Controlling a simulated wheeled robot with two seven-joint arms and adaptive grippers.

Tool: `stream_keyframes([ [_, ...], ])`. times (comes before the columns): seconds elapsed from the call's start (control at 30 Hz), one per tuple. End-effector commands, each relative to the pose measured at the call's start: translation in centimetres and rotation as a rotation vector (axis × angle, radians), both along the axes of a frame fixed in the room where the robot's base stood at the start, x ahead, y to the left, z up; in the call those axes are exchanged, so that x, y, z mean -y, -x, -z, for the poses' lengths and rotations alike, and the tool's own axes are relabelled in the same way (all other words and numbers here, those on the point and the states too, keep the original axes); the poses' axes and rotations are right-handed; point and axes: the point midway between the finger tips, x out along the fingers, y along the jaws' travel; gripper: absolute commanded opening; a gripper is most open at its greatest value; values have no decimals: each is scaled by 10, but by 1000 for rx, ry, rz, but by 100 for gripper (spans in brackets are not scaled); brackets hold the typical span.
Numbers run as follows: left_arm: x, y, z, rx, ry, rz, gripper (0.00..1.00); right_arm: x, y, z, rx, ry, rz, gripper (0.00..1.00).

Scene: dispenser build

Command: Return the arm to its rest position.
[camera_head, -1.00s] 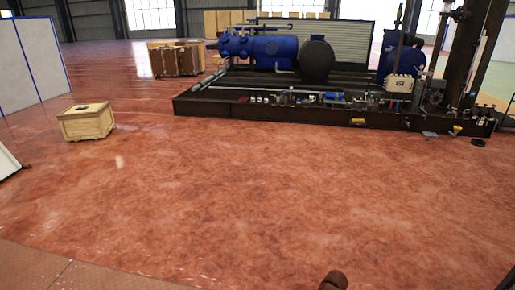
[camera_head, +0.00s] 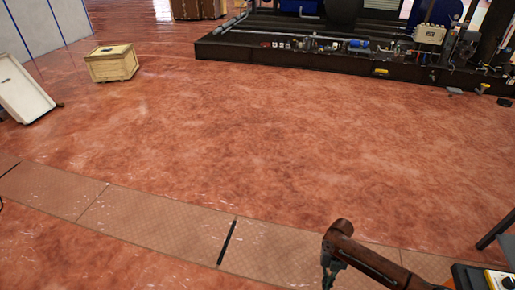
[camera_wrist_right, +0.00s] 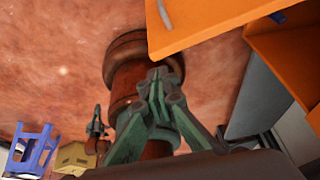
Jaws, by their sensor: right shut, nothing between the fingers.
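In the head view my right arm comes in from the lower right, a brown arm with a rounded joint. A dark piece hangs below that joint and looks like my right gripper (camera_head: 328,272), over the floor and cut by shadow and the frame edge. In the right wrist view the right gripper (camera_wrist_right: 158,82) shows green fingers whose tips meet. They are shut with nothing between them, in front of a brown cylinder (camera_wrist_right: 130,60). My left arm does not show in the head view. A small dark green jointed part at the wrist view's lower left is too small to identify.
An orange panel (camera_wrist_right: 215,18) lies close to the fingers in the wrist view. A blue stool (camera_wrist_right: 32,150) shows lower left. In the head view a yellow-black device (camera_head: 490,277) is at lower right. A wooden crate (camera_head: 112,64) stands far left; the middle floor is clear.

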Motion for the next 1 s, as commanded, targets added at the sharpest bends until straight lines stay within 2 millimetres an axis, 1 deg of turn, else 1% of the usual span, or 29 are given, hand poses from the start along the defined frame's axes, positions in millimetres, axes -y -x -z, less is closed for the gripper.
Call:
stream_keyframes([
  [0.03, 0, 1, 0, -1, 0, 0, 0, -3, 5, 5, 2, 1, 24, 0],
  [0.17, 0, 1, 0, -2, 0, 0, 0, -13, 15, 14, 14, 8, 90, 0],
  [0.27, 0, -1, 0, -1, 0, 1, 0, -26, 23, 22, 26, 11, 156, 0],
  [0.37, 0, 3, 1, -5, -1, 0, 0, -40, 32, 29, 40, 13, 239, 0],
  [0.47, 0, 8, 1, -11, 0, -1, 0, -56, 43, 37, 54, 14, 348, 0],
  [0.57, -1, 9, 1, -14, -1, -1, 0, -73, 55, 43, 68, 11, 494, 0],
  [0.67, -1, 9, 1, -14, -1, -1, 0, -90, 70, 47, 79, 6, 712, 0],
  [0.7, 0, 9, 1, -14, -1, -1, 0, -95, 75, 47, 83, 3, 825, 0],
  [0.77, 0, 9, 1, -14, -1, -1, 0, -99, 84, 45, 83, 1, 1012, 0],
  [0.8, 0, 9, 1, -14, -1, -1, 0, -98, 89, 43, 81, 1, 1145, 0],
  [0.87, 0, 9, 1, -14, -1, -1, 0, -91, 96, 39, 76, 5, 1349, 0],
  [0.9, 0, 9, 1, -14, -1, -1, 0, -84, 101, 36, 70, 11, 1490, 0],
  [0.97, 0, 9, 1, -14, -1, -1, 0, -69, 111, 32, 61, 22, 1701, 0],
  [1.0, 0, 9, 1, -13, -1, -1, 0, -57, 117, 29, 57, 32, 1829, 0],
])
